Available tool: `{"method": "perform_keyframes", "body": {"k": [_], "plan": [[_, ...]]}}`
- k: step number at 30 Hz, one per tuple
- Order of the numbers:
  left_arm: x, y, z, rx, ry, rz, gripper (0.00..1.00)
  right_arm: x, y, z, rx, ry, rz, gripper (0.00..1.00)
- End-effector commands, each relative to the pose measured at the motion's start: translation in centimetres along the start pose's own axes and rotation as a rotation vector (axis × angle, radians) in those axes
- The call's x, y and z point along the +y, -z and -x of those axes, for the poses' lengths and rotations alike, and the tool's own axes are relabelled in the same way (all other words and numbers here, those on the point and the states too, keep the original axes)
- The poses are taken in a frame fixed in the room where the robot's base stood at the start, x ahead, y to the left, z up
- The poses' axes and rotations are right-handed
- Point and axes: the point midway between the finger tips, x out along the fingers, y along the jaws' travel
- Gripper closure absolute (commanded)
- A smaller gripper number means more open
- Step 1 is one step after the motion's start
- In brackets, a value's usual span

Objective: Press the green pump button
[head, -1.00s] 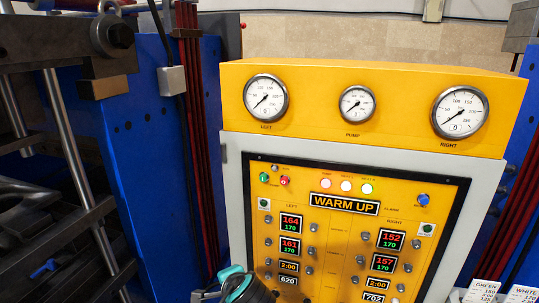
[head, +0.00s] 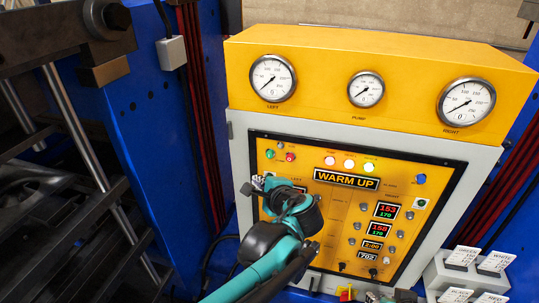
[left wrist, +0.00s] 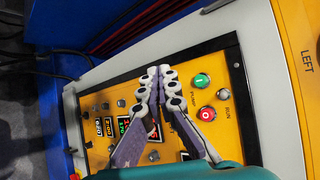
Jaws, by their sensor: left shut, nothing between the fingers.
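The green pump button (head: 269,153) is on the upper left of the yellow control panel, beside a red button (head: 290,157). In the left wrist view the green button (left wrist: 202,80) is marked "I" and lies right of my fingertips, with the red "O" button (left wrist: 206,113) below it. My left gripper (head: 252,186) is shut and empty, in front of the panel's left edge, below the green button in the head view. The fingertips (left wrist: 158,72) meet and appear apart from the button. My right gripper is not clearly seen.
Three gauges sit on the yellow box (head: 330,106) above the panel (head: 335,215). A "WARM UP" display (head: 346,180) and several small switches are on the panel. Blue press columns (head: 150,140) stand at left. White label cards (head: 463,257) stand at lower right.

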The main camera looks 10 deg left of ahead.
Motion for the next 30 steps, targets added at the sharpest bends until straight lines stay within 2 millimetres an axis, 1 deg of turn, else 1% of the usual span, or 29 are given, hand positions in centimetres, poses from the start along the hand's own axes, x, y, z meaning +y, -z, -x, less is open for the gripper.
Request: {"method": "perform_keyframes", "body": {"k": [5,16,21,25,30], "plan": [[-0.4,0.5,-0.6,0.0,0.0,0.001,1.0,0.0,-0.1,-0.2,0.0,0.0,0.0,0.6],[-3.0,3.0,-4.2,0.0,0.0,0.001,1.0,0.0,-0.6,-0.9,0.0,0.0,0.0,0.6],[-3.9,3.9,-5.4,-0.001,-0.001,0.001,1.0,0.0,-0.8,-1.1,0.0,0.0,0.0,0.6],[-4.3,4.3,-5.9,0.0,-0.001,0.001,1.0,0.0,-0.8,-1.1,0.0,0.0,0.0,0.6],[-4.5,4.4,-6.1,0.0,0.0,0.001,1.0,0.0,-0.8,-1.1,0.0,0.0,0.0,0.6]]}}
